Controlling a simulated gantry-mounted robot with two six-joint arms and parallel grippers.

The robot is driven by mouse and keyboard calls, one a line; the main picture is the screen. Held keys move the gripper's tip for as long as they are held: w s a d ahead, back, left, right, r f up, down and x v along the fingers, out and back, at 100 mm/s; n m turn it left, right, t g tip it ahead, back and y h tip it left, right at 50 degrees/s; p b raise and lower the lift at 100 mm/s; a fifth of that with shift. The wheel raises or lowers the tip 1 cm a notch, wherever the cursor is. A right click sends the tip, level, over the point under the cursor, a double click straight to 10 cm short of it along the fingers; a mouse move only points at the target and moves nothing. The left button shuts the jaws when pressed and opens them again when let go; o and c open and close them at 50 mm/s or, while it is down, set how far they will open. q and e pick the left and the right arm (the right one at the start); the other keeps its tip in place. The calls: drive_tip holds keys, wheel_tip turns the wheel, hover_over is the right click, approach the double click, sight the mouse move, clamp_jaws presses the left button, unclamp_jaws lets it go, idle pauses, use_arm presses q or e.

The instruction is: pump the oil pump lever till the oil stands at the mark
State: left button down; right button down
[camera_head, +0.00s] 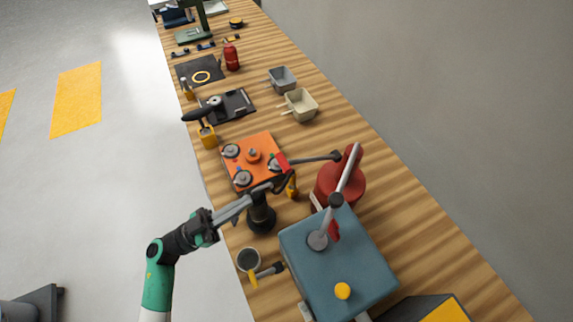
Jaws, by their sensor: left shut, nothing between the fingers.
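My left arm comes in from the lower left. Its gripper (236,209) is shut and empty, beside a black round-based device (261,219) at the table's near edge. A grey-and-dark bar (262,187) crosses above that device; I cannot tell whether the gripper touches it. A red round can (342,183) stands to the right, partly hidden by a slanted grey rod (346,170). A dark lever-like bar (316,158) with a red piece reaches towards the can. I cannot tell which bar is the pump lever. No oil level or mark can be made out. My right gripper is not in view.
A teal box (338,268) with a yellow knob (343,291) fills the near right. A cup (249,259) stands at the near edge. An orange plate (252,158) with round parts lies behind the black device. Two small bins (301,104) stand farther back. The right table strip is clear.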

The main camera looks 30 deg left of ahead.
use_arm(q)
wheel_tip(320, 180, up, 14)
drive_tip(key=g+y+p, duration=0.1)
drive_tip(key=g+p, duration=0.1)
drive_tip(key=p, duration=1.4)
drive_tip(key=shift+a+y+p, duration=0.15)
drive_tip(key=shift+y+p, duration=0.15)
drive_tip(key=shift+y, duration=0.1)
drive_tip(key=shift+w, duration=0.1)
drive_tip(key=w+d+f+b, duration=0.2)
drive_tip(key=w+d, duration=0.3)
drive_tip(key=w, duration=0.2)
drive_tip(key=shift+w+d+f, duration=0.15)
drive_tip(key=shift+w+f, duration=0.05)
drive_tip(key=shift+f, duration=0.05)
